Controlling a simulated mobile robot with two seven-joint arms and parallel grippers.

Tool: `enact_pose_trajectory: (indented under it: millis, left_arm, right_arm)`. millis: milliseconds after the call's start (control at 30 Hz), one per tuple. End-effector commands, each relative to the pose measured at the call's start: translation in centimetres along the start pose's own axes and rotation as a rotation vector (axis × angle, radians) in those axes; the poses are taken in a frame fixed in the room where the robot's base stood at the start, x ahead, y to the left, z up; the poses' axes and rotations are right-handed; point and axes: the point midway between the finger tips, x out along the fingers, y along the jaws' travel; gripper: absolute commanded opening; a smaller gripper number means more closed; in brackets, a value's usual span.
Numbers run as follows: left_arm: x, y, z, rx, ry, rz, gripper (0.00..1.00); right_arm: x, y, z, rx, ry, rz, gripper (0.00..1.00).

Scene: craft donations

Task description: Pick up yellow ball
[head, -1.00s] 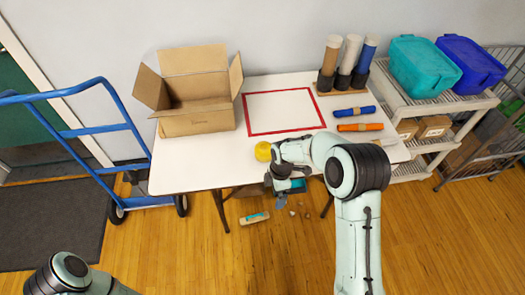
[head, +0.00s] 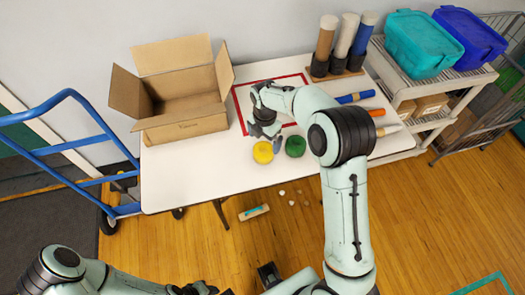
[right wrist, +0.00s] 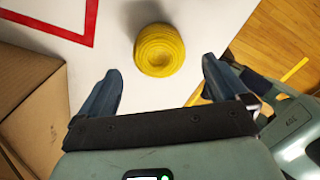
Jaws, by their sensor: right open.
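The yellow ball (head: 263,152), which looks like wound yarn, rests on the white table near its front edge. My right gripper (head: 266,134) is above the table, just behind the ball in the head view. In the right wrist view, the yellow ball (right wrist: 160,50) lies beyond the fingertips, roughly centred between them. The right gripper's fingers (right wrist: 162,78) are spread wide with nothing between them.
A green ball (head: 295,146) sits close right of the yellow one. An open cardboard box (head: 185,127) stands left on the white table (head: 190,180). A red outline (head: 237,108) marks the back. Rolls lie at right; a blue hand truck (head: 75,145) stands left.

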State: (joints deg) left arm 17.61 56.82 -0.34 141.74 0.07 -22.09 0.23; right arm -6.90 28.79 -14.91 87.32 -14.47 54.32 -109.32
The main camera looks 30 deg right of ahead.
Motion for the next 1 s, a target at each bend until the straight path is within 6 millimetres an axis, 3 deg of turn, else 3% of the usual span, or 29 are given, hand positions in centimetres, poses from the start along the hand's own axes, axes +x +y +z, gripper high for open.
enact_pose_trajectory:
  millis: [100,333,600,933,1000]
  left_arm:
    - [0.2,-0.1,0.0,0.000,-0.001,0.000,0.43]
    - [0.2,-0.1,0.0,0.000,0.000,0.000,0.43]
    - [0.1,0.0,0.0,0.000,0.001,0.000,0.43]
    - [0.1,0.0,0.0,0.000,0.001,0.000,0.43]
    - [0.1,0.0,0.0,0.000,0.001,0.000,0.43]
  right_arm:
    - [2.0,0.0,0.0,0.000,0.001,-0.003,1.00]
    - [3.6,0.0,-0.1,-0.001,0.001,-0.001,1.00]
    - [7.5,-0.1,-0.2,0.000,0.001,-0.002,1.00]
    - [8.2,0.0,-0.2,0.001,0.000,0.001,1.00]
    - [8.2,0.0,-0.2,0.001,0.000,0.001,0.77]
